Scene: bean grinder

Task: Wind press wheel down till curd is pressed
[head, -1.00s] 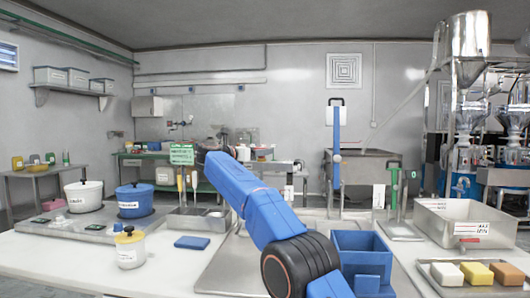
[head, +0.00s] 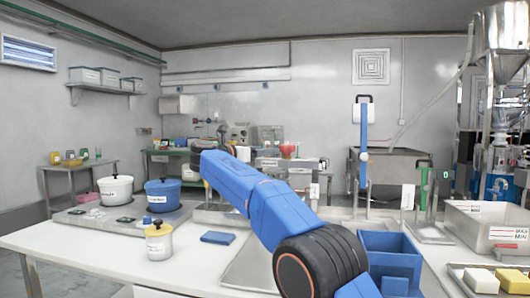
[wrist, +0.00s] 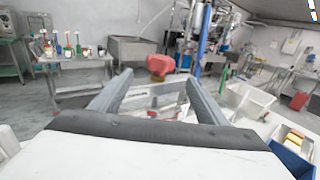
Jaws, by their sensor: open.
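My gripper (wrist: 160,77) is open in the wrist view, its two grey fingers spread with nothing held between them. A red rounded piece on a darker base (wrist: 159,66) shows beyond the fingertips, apart from them. A red piece (head: 288,150) also shows in the head view, right of my blue arm; I cannot tell whether it is the press wheel. In the head view my forearm hides the fingers. No curd can be made out for certain.
The white counter (head: 95,240) holds a white pot (head: 116,190), a blue pot (head: 163,195), a yellow-lidded jar (head: 159,243) and a blue pad (head: 218,237). A blue bin (head: 388,246), a steel tub (head: 487,225) and a tray of blocks (head: 478,281) stand right.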

